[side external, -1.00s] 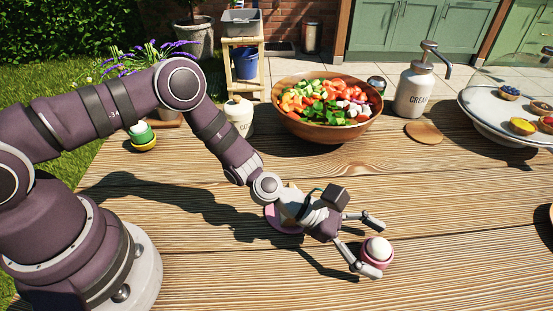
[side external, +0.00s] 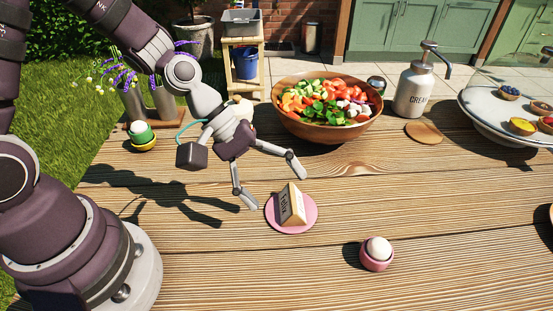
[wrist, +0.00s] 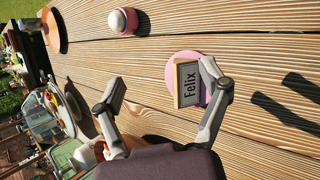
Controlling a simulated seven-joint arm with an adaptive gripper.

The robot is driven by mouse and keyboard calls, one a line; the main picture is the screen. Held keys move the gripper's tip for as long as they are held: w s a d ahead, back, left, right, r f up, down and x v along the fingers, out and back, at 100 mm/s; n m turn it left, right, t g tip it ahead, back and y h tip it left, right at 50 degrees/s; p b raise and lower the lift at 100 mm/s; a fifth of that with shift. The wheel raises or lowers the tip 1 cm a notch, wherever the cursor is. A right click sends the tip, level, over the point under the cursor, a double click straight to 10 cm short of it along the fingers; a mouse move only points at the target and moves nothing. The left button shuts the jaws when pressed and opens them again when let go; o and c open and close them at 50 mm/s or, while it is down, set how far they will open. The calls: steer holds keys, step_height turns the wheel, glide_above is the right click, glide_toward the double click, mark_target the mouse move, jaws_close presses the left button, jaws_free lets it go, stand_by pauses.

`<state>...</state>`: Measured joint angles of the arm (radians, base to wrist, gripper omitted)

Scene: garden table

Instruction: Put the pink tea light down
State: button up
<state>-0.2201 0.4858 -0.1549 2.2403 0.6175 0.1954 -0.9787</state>
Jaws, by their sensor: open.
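The pink tea light (side external: 376,254), a pink cup with a white top, stands upright on the wooden table at the front right. It also shows in the wrist view (wrist: 123,21), near the top. My gripper (side external: 275,186) is open and empty, above the table to the left of the tea light and well apart from it. In the wrist view my gripper's fingers (wrist: 165,85) are spread wide, and the right finger overlaps the view of a name card reading "Felix" (wrist: 188,84).
The name card (side external: 291,205) stands on a round pink coaster (side external: 309,221) close to my fingertips. A wooden salad bowl (side external: 327,130) and a cream pump bottle (side external: 414,90) stand behind. A green tea light (side external: 141,134) is at the left.

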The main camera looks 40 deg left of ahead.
steer(key=s+a+r+m+t+y, duration=0.3)
steer(key=s+a+r+m+y, duration=0.4)
steer(key=a+r+m, duration=0.3)
steer(key=shift+s+a+r+y, duration=0.35)
steer(key=shift+a+r, duration=0.5)
steer(key=shift+a, duration=0.3)
